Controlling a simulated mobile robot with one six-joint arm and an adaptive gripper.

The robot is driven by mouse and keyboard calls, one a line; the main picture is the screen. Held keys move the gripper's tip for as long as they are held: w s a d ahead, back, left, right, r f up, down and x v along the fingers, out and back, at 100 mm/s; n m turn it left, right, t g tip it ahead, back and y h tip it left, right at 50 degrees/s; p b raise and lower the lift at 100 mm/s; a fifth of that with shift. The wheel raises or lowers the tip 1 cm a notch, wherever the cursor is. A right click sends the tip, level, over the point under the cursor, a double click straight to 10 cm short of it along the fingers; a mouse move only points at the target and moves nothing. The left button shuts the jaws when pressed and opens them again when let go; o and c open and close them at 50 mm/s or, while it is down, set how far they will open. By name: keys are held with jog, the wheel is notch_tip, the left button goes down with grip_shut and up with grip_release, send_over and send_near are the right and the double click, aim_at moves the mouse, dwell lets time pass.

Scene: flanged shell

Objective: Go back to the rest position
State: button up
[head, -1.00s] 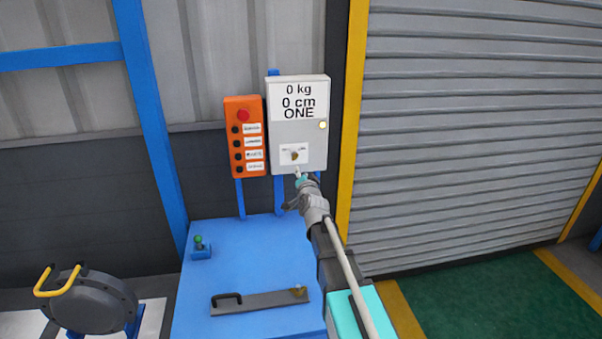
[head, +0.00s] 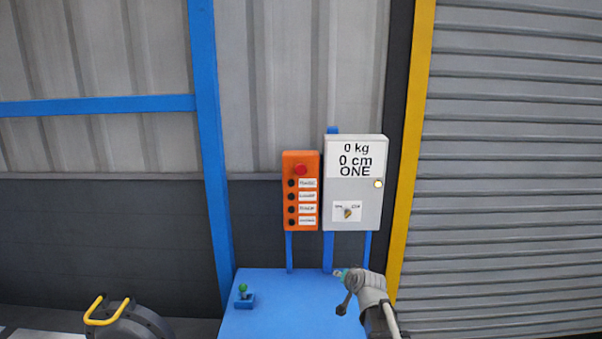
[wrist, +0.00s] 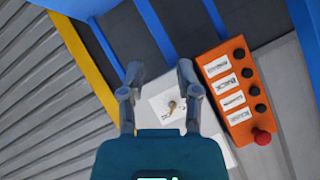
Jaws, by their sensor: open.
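My gripper (head: 343,281) is low at the right of the blue table in the head view, below the grey control box (head: 369,208). In the wrist view my gripper (wrist: 159,72) has its two fingers apart with nothing between them. The box's rotary knob (wrist: 171,106) shows beyond the fingers, apart from them. The box's display reads 0 kg, 0 cm, ONE. A lit yellowish button sits at its right side. Much of my arm is outside the head view.
An orange button panel (head: 300,191) with a red button hangs left of the box. A dark round part with yellow handles (head: 121,321) is at lower left. A roller shutter (head: 510,170) is at right.

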jog(key=s+d+f+n+g+h, duration=0.1)
jog(key=s+f+g, duration=0.2)
jog(key=s, duration=0.5)
jog(key=s+d+f+n+g+h, duration=0.1)
jog(key=s+g, duration=0.3)
jog(key=s, duration=0.4)
jog(key=s+d+f+n+g, duration=0.1)
jog(key=s+f+g, duration=0.3)
jog(key=s, duration=0.4)
jog(key=shift+s+d+f+h, duration=0.15)
jog(key=shift+d+f+h, duration=0.2)
jog(key=shift+d+h, duration=0.1)
